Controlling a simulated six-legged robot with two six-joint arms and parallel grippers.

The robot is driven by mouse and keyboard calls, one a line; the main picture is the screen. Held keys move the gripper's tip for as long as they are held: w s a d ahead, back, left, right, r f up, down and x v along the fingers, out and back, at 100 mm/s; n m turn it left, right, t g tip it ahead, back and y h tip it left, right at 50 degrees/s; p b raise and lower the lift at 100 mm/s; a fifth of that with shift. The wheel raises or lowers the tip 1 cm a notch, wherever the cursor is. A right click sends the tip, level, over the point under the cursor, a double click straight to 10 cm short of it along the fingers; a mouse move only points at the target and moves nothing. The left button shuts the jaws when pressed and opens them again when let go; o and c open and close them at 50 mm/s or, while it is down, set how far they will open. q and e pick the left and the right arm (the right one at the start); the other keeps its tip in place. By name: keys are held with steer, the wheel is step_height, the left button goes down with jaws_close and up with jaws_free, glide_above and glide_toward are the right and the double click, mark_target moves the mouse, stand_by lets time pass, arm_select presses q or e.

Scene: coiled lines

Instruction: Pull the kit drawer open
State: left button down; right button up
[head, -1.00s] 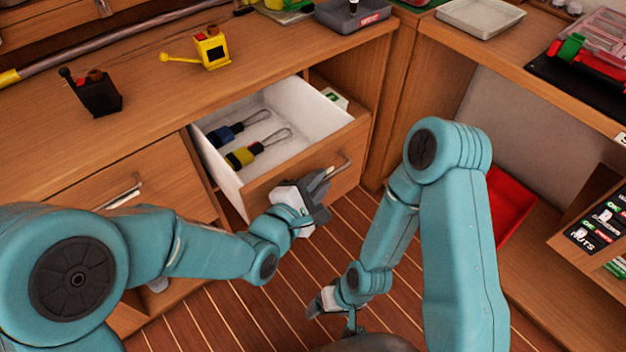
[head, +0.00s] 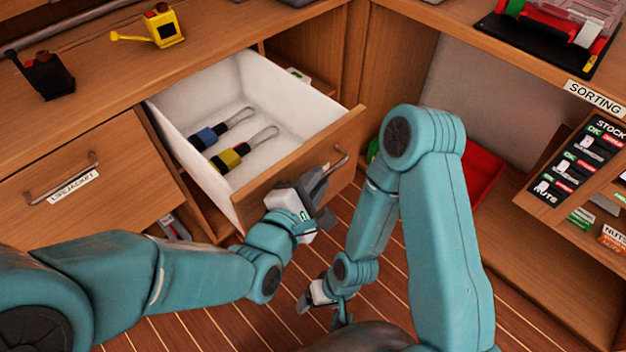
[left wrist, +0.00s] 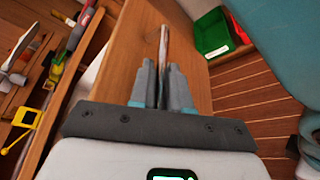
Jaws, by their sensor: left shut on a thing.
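The kit drawer (head: 291,171) stands out from the wooden cabinet, its white inside open to view. Two tools with wire loops lie in it, one with a blue grip (head: 208,135) and one with a yellow grip (head: 229,157). My left gripper (head: 322,187) is shut on the drawer's metal handle (head: 341,158). In the left wrist view the fingers (left wrist: 160,85) close around the handle bar (left wrist: 164,45) in front of the wooden drawer front. My right gripper (head: 325,300) hangs low over the floor, away from the drawer; its jaw state is unclear.
A labelled drawer (head: 88,185) is shut at the left. A yellow can (head: 163,27) and a black holder (head: 47,75) stand on the counter. A red bin (head: 481,176) sits at the right, below the sorting counter. Plank floor (head: 395,285) lies below.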

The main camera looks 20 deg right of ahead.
stand_by(0.3)
arm_select(q)
steer(key=c, duration=1.4)
jaws_free()
steer(key=shift+c, duration=0.2)
steer(key=shift+s+a, duration=0.15)
steer(key=shift+a, duration=0.05)
steer(key=b+v, duration=1.1)
steer(key=v, duration=0.5)
steer(key=shift+b, duration=0.35)
